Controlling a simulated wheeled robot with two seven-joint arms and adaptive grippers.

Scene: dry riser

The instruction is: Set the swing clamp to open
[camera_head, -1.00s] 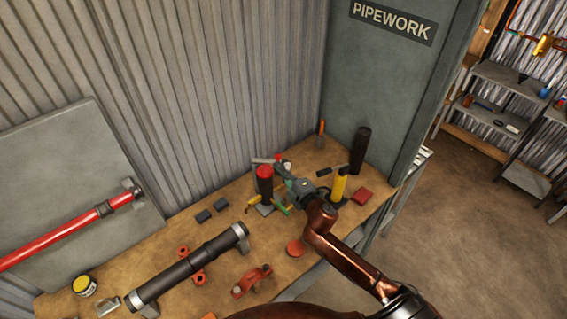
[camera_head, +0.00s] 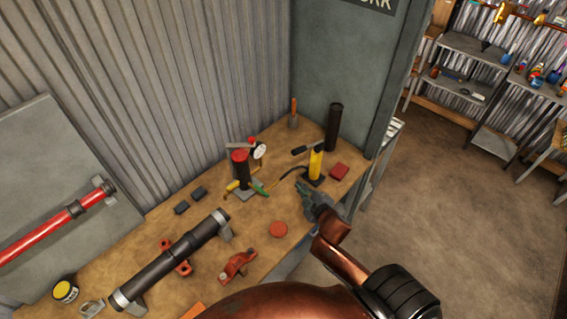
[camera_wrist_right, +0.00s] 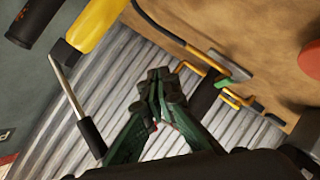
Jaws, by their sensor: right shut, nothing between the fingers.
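The swing clamp is a dark upright cylinder (camera_head: 241,172) with a red cap and a grey arm at its top, on a grey base on the bench. A yellow lever (camera_head: 232,187) and a green lever (camera_head: 262,189) sit low beside it; the green one also shows in the wrist view (camera_wrist_right: 230,82). A round gauge (camera_head: 260,151) stands just behind. My right gripper (camera_head: 302,189) is shut and empty, to the right of the clamp and apart from it. Its closed fingertips show in the wrist view (camera_wrist_right: 160,86). My left gripper is out of view.
A yellow hand pump (camera_head: 316,164) with a black handle stands behind my right gripper; a hose runs from it toward the clamp. A black tube (camera_head: 333,128), red block (camera_head: 340,172) and red disc (camera_head: 278,229) are nearby. A dark pipe (camera_head: 175,258) lies front left.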

